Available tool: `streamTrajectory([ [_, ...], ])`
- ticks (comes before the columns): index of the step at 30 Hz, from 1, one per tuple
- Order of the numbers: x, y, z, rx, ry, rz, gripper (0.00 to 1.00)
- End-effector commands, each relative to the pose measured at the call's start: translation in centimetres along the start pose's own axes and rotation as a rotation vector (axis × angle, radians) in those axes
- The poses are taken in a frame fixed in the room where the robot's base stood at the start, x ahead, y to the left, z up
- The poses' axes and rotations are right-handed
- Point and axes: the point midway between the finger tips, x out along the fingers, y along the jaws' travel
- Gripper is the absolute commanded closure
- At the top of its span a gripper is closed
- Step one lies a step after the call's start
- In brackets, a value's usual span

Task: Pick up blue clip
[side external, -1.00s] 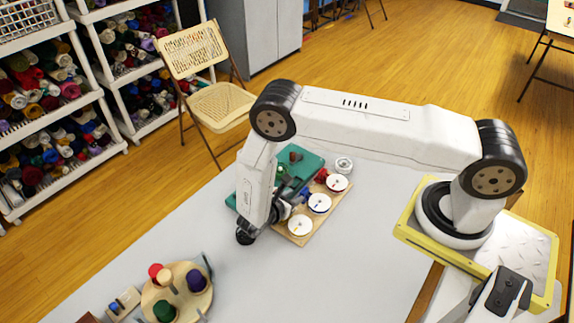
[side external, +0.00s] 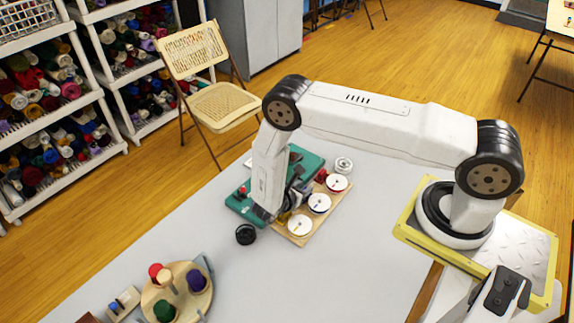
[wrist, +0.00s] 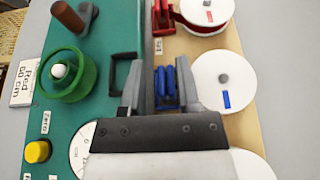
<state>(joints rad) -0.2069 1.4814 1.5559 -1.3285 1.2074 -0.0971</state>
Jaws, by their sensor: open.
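The blue clip (wrist: 167,84) shows in the wrist view as a ribbed blue piece on a wooden board (wrist: 236,128). My gripper (wrist: 160,70) is open, with one finger to each side of the blue clip in that picture. I cannot tell how high the fingers are above it or whether they touch it. In the side external view my gripper (side external: 283,208) is low over the board, next to the green-based device, and its fingers and the blue clip are mostly hidden by my wrist.
The teal device base (wrist: 105,15) carries a green wheel (wrist: 68,74), a black bracket (wrist: 125,70) and a yellow knob (wrist: 37,152). White spools (side external: 319,203) line the board; a red clip (wrist: 162,14) is farther up. A black round object (side external: 246,235) and thread stand (side external: 160,298) are nearby.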

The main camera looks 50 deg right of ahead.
Motion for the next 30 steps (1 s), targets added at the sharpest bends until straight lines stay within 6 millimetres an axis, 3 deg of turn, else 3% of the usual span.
streamTrajectory([
  [1,1.03,-0.85,-0.69,-0.014,0.011,-0.012,0.59],
  [5,1.74,-0.85,-0.73,-0.014,0.012,-0.009,0.59],
  [20,1.69,-0.88,-0.82,-0.019,0.012,-0.006,0.59],
  [22,1.68,-0.88,-0.83,-0.019,0.012,-0.005,0.75],
  [24,1.67,-0.88,-0.83,-0.019,0.012,-0.005,0.97],
  [30,1.66,-0.86,-0.83,-0.019,0.012,-0.005,1.0],
])
